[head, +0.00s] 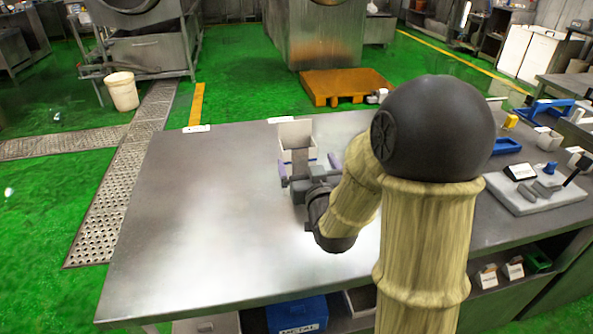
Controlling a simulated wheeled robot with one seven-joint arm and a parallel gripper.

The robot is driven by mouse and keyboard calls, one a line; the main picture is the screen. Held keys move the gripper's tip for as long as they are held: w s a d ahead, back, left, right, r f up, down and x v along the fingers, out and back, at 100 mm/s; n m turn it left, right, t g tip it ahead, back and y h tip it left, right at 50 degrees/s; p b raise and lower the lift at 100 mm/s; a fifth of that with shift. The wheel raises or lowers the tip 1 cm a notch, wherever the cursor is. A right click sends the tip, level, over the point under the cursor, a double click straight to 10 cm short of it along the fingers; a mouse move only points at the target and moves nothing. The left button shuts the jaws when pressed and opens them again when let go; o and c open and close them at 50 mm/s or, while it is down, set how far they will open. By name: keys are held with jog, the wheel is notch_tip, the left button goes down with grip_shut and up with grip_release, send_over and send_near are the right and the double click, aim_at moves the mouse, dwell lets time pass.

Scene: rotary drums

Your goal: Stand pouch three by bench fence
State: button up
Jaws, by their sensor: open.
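My gripper (309,166) is over the middle of the steel bench (190,215), its purple-tipped fingers spread apart. I cannot make out a clear fence; white labels (197,128) lie along the back edge.
The bench's left half is bare. My arm covers part of its right side. At right are a grey tray (535,195) with small items and a blue bin (507,146). Below the bench sits a blue box (297,314). An orange pallet (345,85) lies on the green floor behind.

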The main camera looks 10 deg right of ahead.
aim_at(295, 137)
jog(key=shift+w+r+p, duration=0.2)
jog(key=shift+w+p, duration=0.4)
jog(key=shift+p, duration=1.4)
jog(key=shift+w+p, duration=0.25)
jog(key=shift+p, duration=0.95)
jog(key=shift+w+f+p, duration=0.15)
jog(key=shift+w+p, duration=0.35)
jog(key=shift+w, duration=0.75)
jog(key=shift+w+f+p, duration=0.1)
jog(key=shift+w+p, duration=0.4)
jog(key=shift+w, duration=0.7)
jog(key=shift+w+r+p, duration=0.15)
jog(key=shift+w+p, duration=0.15)
jog(key=shift+p, duration=0.05)
jog(key=w+p, duration=0.2)
jog(key=w, duration=0.2)
jog(key=shift+w+a, duration=0.1)
jog(key=shift+a, duration=0.05)
jog(key=shift+w, duration=0.25)
